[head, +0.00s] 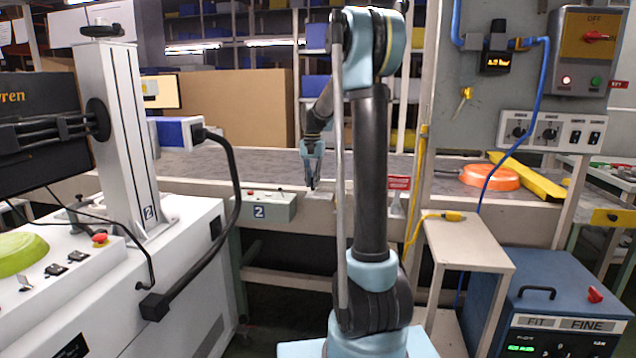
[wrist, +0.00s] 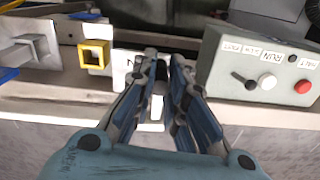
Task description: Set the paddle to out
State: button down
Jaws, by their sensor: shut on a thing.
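My gripper (head: 313,186) reaches down to a small pale plate (head: 320,196) on the conveyor's front edge. The plate, with a dark mark on it, also shows in the wrist view (wrist: 122,66), just left of the fingers. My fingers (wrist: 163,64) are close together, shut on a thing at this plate. The thing is mostly hidden between them, so its shape and setting cannot be read; I take it to be the paddle's handle.
A grey control box (head: 266,206) marked 2 sits close left of my gripper; its knob and red button (wrist: 303,87) face the wrist camera. A red sign (head: 399,183) on a bracket stands to the right. A small side table (head: 468,245) stands in front of the conveyor.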

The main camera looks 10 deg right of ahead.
jog(key=shift+w+a, duration=0.2)
jog(key=shift+a, duration=0.25)
jog(key=c, duration=1.6)
grip_release()
jog(key=shift+o, duration=0.2)
jog(key=shift+d+r, duration=0.1)
jog(key=shift+r, duration=0.05)
notch_tip(320, 180, up, 12)
jog(key=shift+f, duration=0.2)
